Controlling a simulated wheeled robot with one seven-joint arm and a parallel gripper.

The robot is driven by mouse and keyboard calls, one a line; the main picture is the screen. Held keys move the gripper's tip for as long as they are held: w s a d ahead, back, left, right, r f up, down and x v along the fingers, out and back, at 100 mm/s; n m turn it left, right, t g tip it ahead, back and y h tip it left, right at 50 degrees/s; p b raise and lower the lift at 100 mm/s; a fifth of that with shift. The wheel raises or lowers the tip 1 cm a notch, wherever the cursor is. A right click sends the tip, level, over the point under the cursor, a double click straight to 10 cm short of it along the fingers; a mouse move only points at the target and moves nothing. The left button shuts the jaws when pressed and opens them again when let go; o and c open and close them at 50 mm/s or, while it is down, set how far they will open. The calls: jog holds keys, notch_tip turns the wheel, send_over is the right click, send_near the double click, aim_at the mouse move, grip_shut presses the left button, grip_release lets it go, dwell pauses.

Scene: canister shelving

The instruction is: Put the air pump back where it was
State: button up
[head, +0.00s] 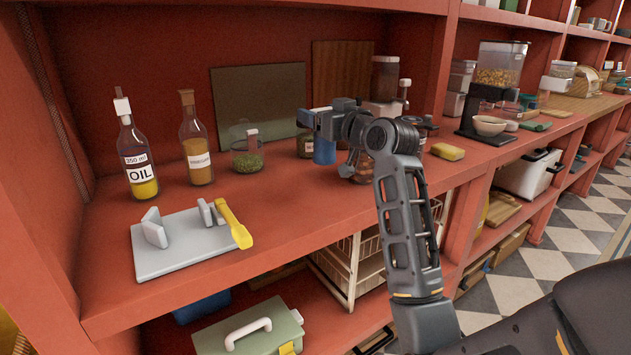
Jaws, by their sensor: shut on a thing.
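My gripper (312,119) is at the end of my arm, above the red shelf, pointing left. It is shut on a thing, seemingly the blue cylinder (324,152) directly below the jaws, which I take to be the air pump. The jaws and wrist hide its top, and I cannot tell whether its lower end touches the shelf. A dark-lidded jar (305,146) stands just left of it. A clear jar of green herbs (247,158) stands further left.
An oil bottle (138,160) and a vinegar bottle (196,150) stand at the left. A grey plate (180,258) with a yellow handle (234,225) lies in front. A yellow sponge (447,152) lies right of my arm. The shelf front between plate and arm is clear.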

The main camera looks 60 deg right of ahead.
aim_at(321, 160)
notch_tip(321, 160, down, 9)
jog(key=shift+f, duration=0.15)
dwell(0.4)
jog(key=shift+f+b, duration=0.85)
jog(key=o, duration=1.5)
jog(key=shift+f, duration=0.2)
jog(key=shift+r, duration=0.35)
jog(key=v, duration=0.4)
jog(key=r+v, duration=0.1)
jog(key=v, duration=0.7)
jog(key=shift+r, duration=0.15)
